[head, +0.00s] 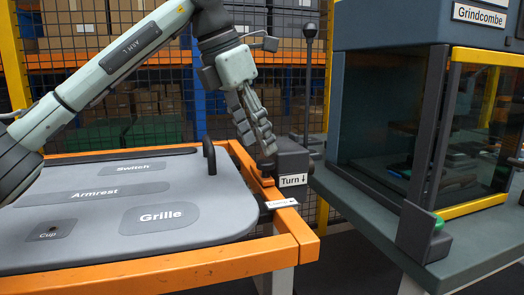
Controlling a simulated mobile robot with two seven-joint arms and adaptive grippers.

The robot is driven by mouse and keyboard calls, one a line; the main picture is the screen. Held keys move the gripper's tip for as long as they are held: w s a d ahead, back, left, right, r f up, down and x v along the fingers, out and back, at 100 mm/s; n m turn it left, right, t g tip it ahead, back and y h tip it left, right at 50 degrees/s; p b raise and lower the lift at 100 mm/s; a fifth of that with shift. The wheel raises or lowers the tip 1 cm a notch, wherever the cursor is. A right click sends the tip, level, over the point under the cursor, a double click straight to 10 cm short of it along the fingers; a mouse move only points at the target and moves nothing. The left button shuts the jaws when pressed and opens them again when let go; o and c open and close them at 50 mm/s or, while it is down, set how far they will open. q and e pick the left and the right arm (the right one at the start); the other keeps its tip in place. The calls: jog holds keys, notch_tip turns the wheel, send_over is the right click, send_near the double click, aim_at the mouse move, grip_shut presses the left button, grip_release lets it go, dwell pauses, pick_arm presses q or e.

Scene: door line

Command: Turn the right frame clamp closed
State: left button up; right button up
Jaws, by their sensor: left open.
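The right frame clamp shows as a dark block (292,160) with a white "Turn" label and a down arrow, at the right side of the orange frame (305,236). A thin dark rod with a round knob (310,31) stands upright at this block; I cannot tell whether it is joined to it. My left gripper (261,146) comes in from the upper left and points down. Its fingers are open, with the tips just left of the block's top. Whether they touch it is unclear. My right gripper is out of view.
A grey door panel (95,240) marked "Switch", "Armrest", "Grille" and "Cup" lies in the frame. A black upright handle (209,156) rises at its far right. The Grindcombe machine (385,100) and its grey bench (375,222) stand at the right. A mesh fence (155,125) is behind.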

aim_at(266, 161)
pick_arm(q)
jog(key=shift+x, duration=1.9)
grip_shut()
